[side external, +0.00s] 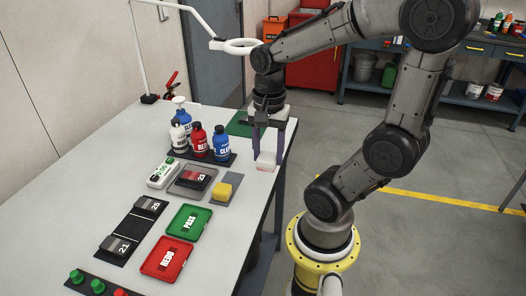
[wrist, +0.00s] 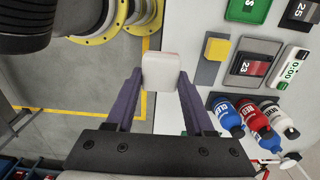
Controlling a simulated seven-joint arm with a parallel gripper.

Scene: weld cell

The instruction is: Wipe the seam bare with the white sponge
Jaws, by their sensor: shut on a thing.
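My gripper (side external: 267,156) is shut on the white sponge (side external: 266,162), near the right edge of the table. In the wrist view the sponge (wrist: 161,70) sits between the two purple fingers. A dark block marked 23 (side external: 196,180) lies on a grey framed plate (side external: 176,190), left of my gripper and apart from it. It also shows in the wrist view (wrist: 251,68). Its seam is too small to make out. A yellow sponge (side external: 222,191) sits on a grey pad (side external: 232,199) between that plate and the table edge.
Blue, red and white bottles (side external: 200,140) stand on a dark tray behind the plate. A timer (side external: 162,173) is left of it. Green PASS (side external: 188,222) and red REDO (side external: 168,258) trays lie nearer, beside blocks 25 (side external: 149,206) and 21 (side external: 117,246).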

